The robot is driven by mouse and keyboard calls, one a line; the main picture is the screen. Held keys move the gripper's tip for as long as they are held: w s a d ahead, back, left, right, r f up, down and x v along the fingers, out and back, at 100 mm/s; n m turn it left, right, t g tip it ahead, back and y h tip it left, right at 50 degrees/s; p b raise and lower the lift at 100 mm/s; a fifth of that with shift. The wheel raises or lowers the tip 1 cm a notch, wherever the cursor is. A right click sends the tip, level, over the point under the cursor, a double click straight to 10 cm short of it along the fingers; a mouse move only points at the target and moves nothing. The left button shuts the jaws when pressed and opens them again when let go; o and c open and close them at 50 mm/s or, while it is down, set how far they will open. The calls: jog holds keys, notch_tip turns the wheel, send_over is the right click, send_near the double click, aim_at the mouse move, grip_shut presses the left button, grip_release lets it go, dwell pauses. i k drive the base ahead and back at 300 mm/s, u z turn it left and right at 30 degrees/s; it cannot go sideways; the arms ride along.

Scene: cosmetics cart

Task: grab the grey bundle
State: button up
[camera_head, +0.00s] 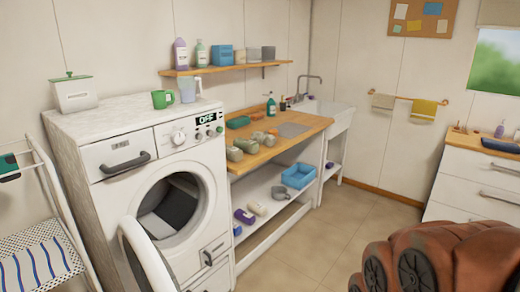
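Several small rounded greyish bundles lie close together on the wooden worktop, beside the washing machine. The front one (234,154) is near the worktop's front left edge. A second one (246,145) lies just behind it, and a third (259,137) lies further back. They are small in the picture, and I cannot tell which one is the task's grey bundle. My gripper's fingers are not in view.
The washing machine (118,122) stands left of the worktop (310,124), its round door (149,262) swung open. Below, a shelf (262,206) holds a blue basin (298,176) and a grey pot (282,193). Floor (335,225) is clear before the worktop. White drawers (475,183) stand right.

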aim_at(233, 154)
jog(key=z, duration=0.25)
jog(key=i, duration=1.1)
jog(key=u, duration=0.75)
jog(key=k, duration=0.65)
jog(key=z, duration=0.3)
jog(key=i, duration=0.7)
jog(key=u, duration=0.25)
jog(key=i, duration=0.65)
jog(key=u, duration=1.1)
jog(key=i, duration=0.7)
